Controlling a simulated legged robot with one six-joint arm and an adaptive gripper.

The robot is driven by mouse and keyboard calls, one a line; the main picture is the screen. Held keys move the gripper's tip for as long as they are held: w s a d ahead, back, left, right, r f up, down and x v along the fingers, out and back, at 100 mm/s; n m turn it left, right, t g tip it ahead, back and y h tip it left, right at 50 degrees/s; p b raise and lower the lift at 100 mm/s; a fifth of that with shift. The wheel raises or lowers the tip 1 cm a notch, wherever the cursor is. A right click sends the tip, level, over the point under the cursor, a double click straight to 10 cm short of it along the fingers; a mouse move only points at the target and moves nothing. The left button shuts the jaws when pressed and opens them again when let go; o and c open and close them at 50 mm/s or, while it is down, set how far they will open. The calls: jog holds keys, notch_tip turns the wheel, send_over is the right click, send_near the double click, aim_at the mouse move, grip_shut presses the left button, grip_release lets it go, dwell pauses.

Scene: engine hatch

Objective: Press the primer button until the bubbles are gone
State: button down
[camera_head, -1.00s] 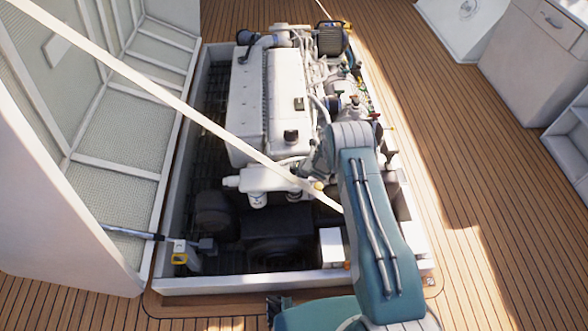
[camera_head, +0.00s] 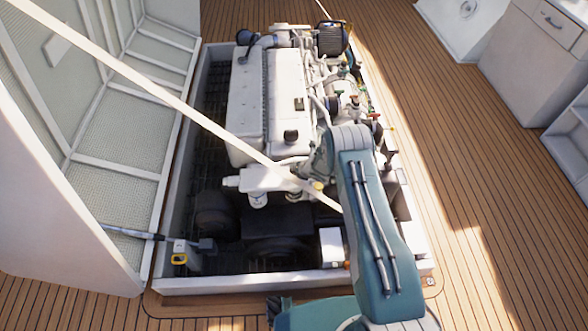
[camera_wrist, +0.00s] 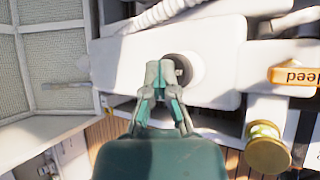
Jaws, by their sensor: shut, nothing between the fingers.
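In the wrist view my gripper (camera_wrist: 162,72) is shut and empty. Its fingertips are in front of a dark round button-like part (camera_wrist: 182,66) set in a pale ring on a white housing (camera_wrist: 120,68). The tips overlap the button's left side; I cannot tell whether they touch it. In the head view the fingers are mostly hidden by my arm, near the front right of the white engine (camera_head: 283,95). No bubbles can be made out.
In the wrist view a brass knob (camera_wrist: 266,146) and an orange tag (camera_wrist: 293,74) with partly visible lettering are at the right. In the head view a pale strut (camera_head: 150,85) crosses diagonally before the engine. The raised hatch (camera_head: 120,130) stands left; wooden deck (camera_head: 470,190) is clear right.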

jog(key=shift+s+f, duration=0.1)
jog(key=shift+f, duration=0.2)
dwell(0.4)
jog(key=shift+r, duration=1.35)
jog(key=shift+r, duration=2.5)
jog(key=shift+r, duration=0.1)
